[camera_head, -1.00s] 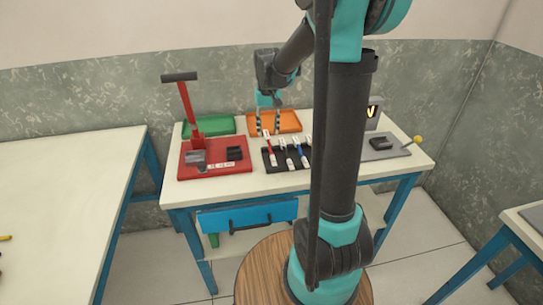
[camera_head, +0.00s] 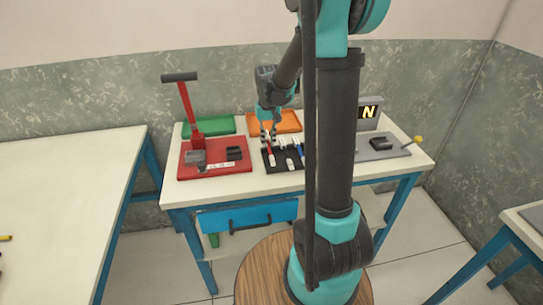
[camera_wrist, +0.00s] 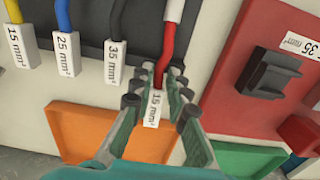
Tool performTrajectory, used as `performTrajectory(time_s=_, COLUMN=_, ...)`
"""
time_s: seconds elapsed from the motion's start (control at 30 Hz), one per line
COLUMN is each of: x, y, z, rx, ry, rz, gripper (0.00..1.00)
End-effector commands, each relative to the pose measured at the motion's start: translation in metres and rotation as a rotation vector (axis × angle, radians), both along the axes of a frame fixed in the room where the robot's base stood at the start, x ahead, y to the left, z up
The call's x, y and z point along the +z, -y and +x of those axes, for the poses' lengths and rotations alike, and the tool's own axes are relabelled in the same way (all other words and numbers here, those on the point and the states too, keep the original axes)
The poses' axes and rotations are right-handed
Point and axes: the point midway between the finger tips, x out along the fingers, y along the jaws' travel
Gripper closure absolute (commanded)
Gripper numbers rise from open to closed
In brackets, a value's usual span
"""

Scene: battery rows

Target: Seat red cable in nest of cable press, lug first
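The red cable (camera_wrist: 172,42) stands in the black cable rack (camera_wrist: 88,18), with a white 15 mm² tag. In the head view the red cable (camera_head: 270,157) is at the rack's left end. My gripper (camera_wrist: 163,78) is over it, its fingers on either side of the cable and tag, with a narrow gap between them; firm contact does not show. The red cable press (camera_head: 213,168) stands left of the rack, its lever (camera_head: 184,100) raised. A dark block (camera_head: 234,153), perhaps the nest, sits on its base; it also shows in the wrist view (camera_wrist: 268,75).
Yellow (camera_wrist: 18,10), blue (camera_wrist: 63,15) and black (camera_wrist: 115,18) cables share the rack. Green (camera_head: 218,125) and orange (camera_head: 288,122) trays lie behind. A sign reading N (camera_head: 368,111) and a grey fixture (camera_head: 380,145) are at the right.

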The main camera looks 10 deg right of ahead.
Motion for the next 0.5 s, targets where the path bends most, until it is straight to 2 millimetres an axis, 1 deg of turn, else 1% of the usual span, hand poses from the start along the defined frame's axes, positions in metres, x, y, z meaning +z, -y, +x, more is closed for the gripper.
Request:
performTrajectory(time_s=0.03, x=0.0, y=-0.0001, z=0.0001, rx=0.0, ry=0.0, rz=0.0, gripper=0.98)
performTrajectory(time_s=0.07, x=0.0, y=-0.0001, z=0.0001, rx=0.0, ry=0.0, rz=0.0, gripper=1.0)
performTrajectory(time_s=0.5, x=0.0026, y=-0.0001, z=0.0, rx=0.0, ry=0.0, rz=0.0, gripper=1.0)
